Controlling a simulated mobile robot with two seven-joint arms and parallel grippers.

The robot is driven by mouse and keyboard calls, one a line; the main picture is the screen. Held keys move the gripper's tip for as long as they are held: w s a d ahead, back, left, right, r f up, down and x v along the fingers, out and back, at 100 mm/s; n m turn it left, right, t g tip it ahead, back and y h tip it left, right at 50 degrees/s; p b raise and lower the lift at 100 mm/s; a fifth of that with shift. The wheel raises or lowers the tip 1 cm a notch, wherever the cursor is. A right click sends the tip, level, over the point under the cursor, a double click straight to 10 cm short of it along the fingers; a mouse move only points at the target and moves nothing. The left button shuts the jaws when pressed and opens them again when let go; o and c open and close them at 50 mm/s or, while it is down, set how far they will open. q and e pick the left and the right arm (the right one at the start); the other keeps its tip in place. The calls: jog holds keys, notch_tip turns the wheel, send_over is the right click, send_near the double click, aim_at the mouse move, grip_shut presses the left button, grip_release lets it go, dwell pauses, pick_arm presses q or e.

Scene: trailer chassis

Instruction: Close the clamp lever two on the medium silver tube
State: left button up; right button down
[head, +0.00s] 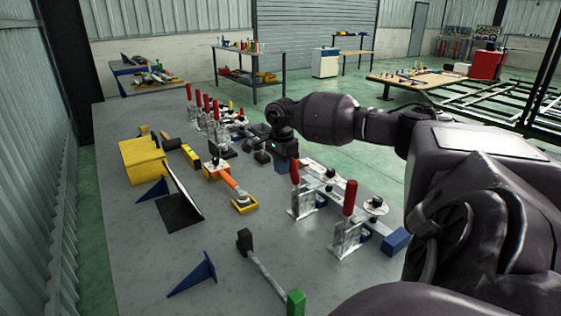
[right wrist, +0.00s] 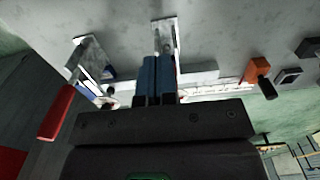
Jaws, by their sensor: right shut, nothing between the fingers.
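Two clamps with red levers stand at the right of the grey table: a nearer lever (head: 350,198) and a farther lever (head: 295,171). Both red levers point upright. Beside them lies a silver tube assembly (head: 328,183), partly hidden behind the levers. My right gripper (head: 281,165) points down just behind the farther lever, at its upper left. In the right wrist view its blue fingers (right wrist: 157,80) are together and hold nothing. One red lever (right wrist: 57,112) shows at left there; the other clamp's metal base (right wrist: 164,35) is mostly behind the fingers. My left gripper is out of view.
More red-handled clamps (head: 203,104) stand at the table's far end. A yellow box (head: 143,158), a black angled plate (head: 178,213), a blue wedge (head: 193,275) and a hammer with a green end (head: 295,302) lie on the table. The front left of the table is clear.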

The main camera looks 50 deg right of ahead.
jog(key=shift+d, duration=0.25)
jog(key=shift+s+d+r, duration=0.1)
jog(key=shift+s+d, duration=0.1)
jog(key=shift+d, duration=0.25)
jog(key=shift+s+d+r, duration=0.1)
jog(key=shift+s+d, duration=0.05)
jog(key=shift+d, duration=0.3)
jog(key=shift+a+r+p, duration=0.1)
jog(key=shift+r+p, duration=0.65)
jog(key=shift+r, duration=3.25)
